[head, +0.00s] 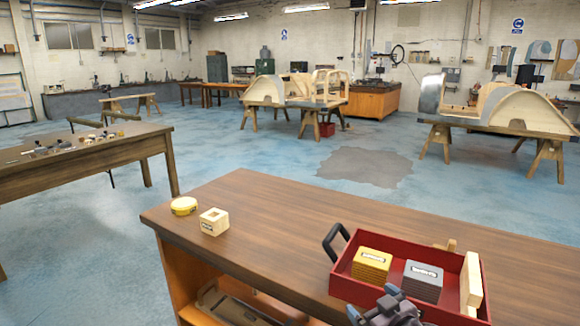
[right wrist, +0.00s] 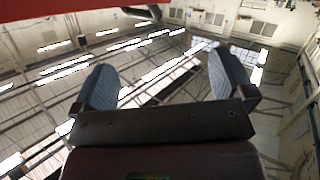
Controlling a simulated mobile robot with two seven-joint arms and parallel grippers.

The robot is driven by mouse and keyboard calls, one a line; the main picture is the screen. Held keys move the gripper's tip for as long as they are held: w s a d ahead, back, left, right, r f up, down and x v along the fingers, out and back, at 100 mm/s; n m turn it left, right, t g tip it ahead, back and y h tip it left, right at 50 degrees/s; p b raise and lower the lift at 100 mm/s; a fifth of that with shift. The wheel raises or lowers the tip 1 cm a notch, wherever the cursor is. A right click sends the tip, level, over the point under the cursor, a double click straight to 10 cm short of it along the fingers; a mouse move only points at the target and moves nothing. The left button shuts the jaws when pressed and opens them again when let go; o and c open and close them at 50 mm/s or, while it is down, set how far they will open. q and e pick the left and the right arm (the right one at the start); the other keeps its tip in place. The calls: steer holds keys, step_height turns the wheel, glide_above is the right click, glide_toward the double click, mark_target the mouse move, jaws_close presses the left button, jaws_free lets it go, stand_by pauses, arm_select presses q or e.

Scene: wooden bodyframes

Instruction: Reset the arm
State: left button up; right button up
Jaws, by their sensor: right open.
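My right gripper (head: 376,302) shows at the bottom of the head view, in front of the near side of a red tray on the workbench. In the right wrist view its two blue-grey fingers (right wrist: 165,85) stand wide apart with nothing between them. Behind them that view shows ceiling lights and beams, so the gripper points upward. A red strip (right wrist: 60,10) crosses the top left corner of that view. My left gripper is not in the head view.
The red tray (head: 340,287) holds a yellow stack (head: 372,265), a grey stack (head: 423,281) and a wooden block (head: 471,285). The bench middle is clear. Another table (head: 100,155) stands left.

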steer(key=s+d+f+m+g+h, duration=0.1)
steer(key=s+d+f, duration=0.2)
steer(key=s+f, duration=0.3)
steer(key=s+d+f+m+g+h, duration=0.1)
steer(key=s+f, duration=0.5)
steer(key=s, duration=0.8)
steer(key=s+d+f+m+g+h, duration=0.1)
steer(key=s+d+f+m+h, duration=0.2)
steer(key=s, duration=0.7)
step_height(320, 180, down, 4)
steer(key=shift+d+r, duration=0.2)
steer(key=shift+d, duration=0.9)
